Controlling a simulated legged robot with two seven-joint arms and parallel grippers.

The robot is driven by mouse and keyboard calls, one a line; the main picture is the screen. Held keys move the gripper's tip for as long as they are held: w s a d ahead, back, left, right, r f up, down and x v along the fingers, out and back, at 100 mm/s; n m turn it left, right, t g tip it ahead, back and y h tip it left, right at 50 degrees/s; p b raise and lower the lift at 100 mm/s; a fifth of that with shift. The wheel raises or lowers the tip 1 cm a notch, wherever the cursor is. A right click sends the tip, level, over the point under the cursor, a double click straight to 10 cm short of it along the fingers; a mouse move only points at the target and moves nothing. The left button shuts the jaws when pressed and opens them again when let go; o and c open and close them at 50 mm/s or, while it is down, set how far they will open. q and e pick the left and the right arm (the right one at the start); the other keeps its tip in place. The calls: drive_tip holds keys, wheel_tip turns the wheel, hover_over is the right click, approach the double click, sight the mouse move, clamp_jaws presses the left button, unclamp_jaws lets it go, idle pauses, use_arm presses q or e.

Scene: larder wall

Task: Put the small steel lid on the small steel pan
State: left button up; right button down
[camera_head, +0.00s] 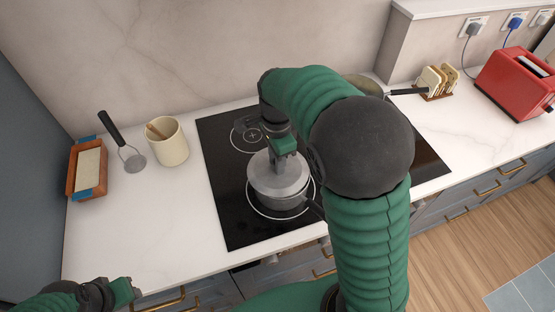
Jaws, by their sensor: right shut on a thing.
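The small steel pan (280,204) stands on the front ring of the black hob, its dark handle pointing to the lower right. The small steel lid (268,178) is over the pan's top and looks roughly level. I cannot tell whether it rests fully on the rim or is held just above it. My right gripper (284,153) comes down from above and is shut on the lid's top; my arm hides part of the grip. My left gripper (130,290) is at the lower left, over the counter's front edge, away from the pan; its jaw gap is unclear.
The black hob (228,205) lies under the pan. Another pan (364,85) stands behind my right arm. A toast rack (436,94) and red toaster (512,84) are on the right.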

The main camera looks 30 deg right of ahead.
drive_tip(key=shift+s+d+f, duration=0.15)
drive_tip(key=shift+d+f, duration=0.4)
drive_tip(key=shift+d, duration=0.05)
drive_tip(key=c, duration=1.3)
unclamp_jaws()
drive_tip(key=shift+d+f, duration=0.1)
drive_tip(key=shift+d, duration=0.1)
drive_tip(key=shift+o, duration=0.6)
drive_tip(key=shift+a, duration=0.15)
drive_tip(key=shift+a+r, duration=0.2)
drive_tip(key=shift+a, duration=0.25)
use_arm(q)
drive_tip(key=shift+d+r+p, duration=0.2)
drive_tip(key=shift+r+p, duration=0.35)
drive_tip(key=shift+r, duration=0.05)
use_arm(e)
wheel_tip(320, 180, up, 13)
drive_tip(key=shift+d, duration=0.15)
use_arm(q)
drive_tip(key=shift+s+d, duration=0.1)
drive_tip(key=shift+d, duration=0.05)
use_arm(e)
drive_tip(key=shift+d+f, duration=0.1)
drive_tip(key=shift+d, duration=0.05)
